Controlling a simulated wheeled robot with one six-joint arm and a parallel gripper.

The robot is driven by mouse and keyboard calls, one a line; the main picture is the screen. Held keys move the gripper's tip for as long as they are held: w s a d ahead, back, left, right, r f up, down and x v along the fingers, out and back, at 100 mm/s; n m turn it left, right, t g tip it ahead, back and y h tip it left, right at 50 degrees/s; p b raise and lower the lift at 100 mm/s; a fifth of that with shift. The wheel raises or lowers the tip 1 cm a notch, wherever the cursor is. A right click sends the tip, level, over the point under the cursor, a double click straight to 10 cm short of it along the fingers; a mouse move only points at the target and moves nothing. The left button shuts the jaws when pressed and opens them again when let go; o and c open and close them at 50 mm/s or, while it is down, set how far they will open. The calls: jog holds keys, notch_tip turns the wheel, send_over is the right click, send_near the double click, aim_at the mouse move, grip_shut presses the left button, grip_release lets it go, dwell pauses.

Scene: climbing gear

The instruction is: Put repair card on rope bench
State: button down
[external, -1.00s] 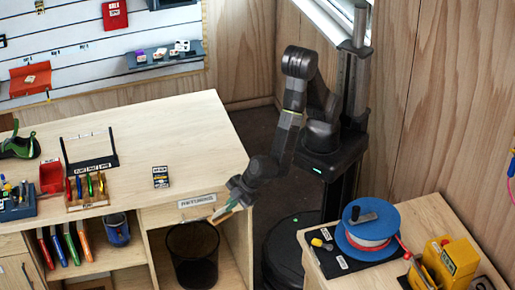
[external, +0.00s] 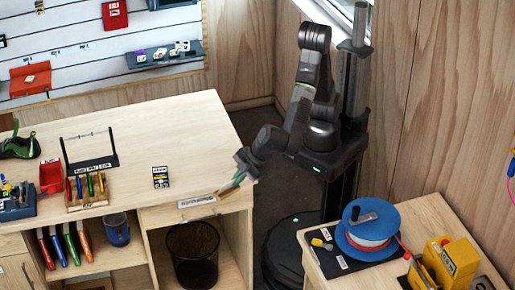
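My gripper (external: 235,183) is above the front right corner of the left workbench, pointing down and left. A thin tan, card-like piece (external: 226,191) shows at its fingertips, and the gripper looks shut on it. It is small and seen nearly edge-on, so I cannot read whether it is the repair card. A small black card with white and yellow print (external: 160,177) lies on the left workbench, apart from my gripper. The rope bench (external: 432,212) is the light wooden one at the lower right, with a blue rope reel (external: 368,228) on it.
A yellow machine (external: 448,266) and a black mat (external: 334,258) take up much of the rope bench; its back right strip is bare. A dark bin (external: 193,252) stands under the left workbench. A floor gap separates the benches.

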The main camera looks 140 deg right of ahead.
jog(key=r, duration=0.3)
jog(key=shift+w+d+r, duration=0.1)
jog(key=shift+w+d, duration=0.05)
jog(key=shift+d, duration=0.05)
jog(key=w+d+m+g+b, duration=0.1)
jog(key=w+d, duration=0.2)
jog(key=d, duration=0.8)
jog(key=w+d+m+b, duration=0.15)
jog(key=w+d, duration=0.25)
jog(key=d, duration=0.7)
jog(key=s+d+m+g+h+b, duration=0.1)
jog(key=s+d+b, duration=0.15)
jog(key=d, duration=1.95)
jog(key=s+d+m+b, duration=0.1)
jog(key=s+d, duration=0.8)
jog(key=d, duration=0.4)
jog(key=s+d+m+b, duration=0.1)
jog(key=s+d, duration=0.9)
jog(key=d, duration=0.3)
jog(key=shift+g, duration=0.4)
jog(key=shift+s+d+f, duration=0.1)
jog(key=shift+d+f, duration=0.05)
jog(key=shift+f, duration=1.15)
jog(key=shift+d+f, duration=0.1)
jog(key=shift+f, duration=1.2)
